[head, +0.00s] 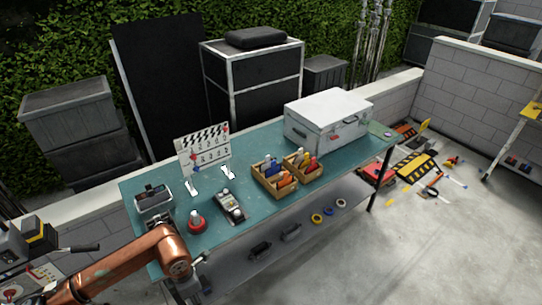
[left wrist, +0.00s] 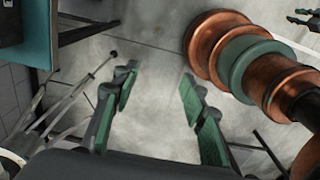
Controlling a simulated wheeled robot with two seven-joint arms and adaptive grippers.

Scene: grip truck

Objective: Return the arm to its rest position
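My left arm (head: 122,270), copper-coloured, comes in from the lower left in the head view. Its wrist end is by the front left edge of the teal table (head: 262,203), and the fingers there are too small and hidden to make out. In the left wrist view my left gripper (left wrist: 157,97) has its two green-padded fingers wide apart. Only grey floor shows between them, so it is open and empty. A small dark two-pronged shape (left wrist: 303,18) at the top right of that view may be my right gripper; its state is unclear.
The table carries a clapperboard (head: 204,150), a red-based item (head: 197,222), wooden trays (head: 273,185) and a white case (head: 327,121). A lower shelf (head: 300,235) holds tape rolls. A copper arm section (left wrist: 240,55) is near the left gripper.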

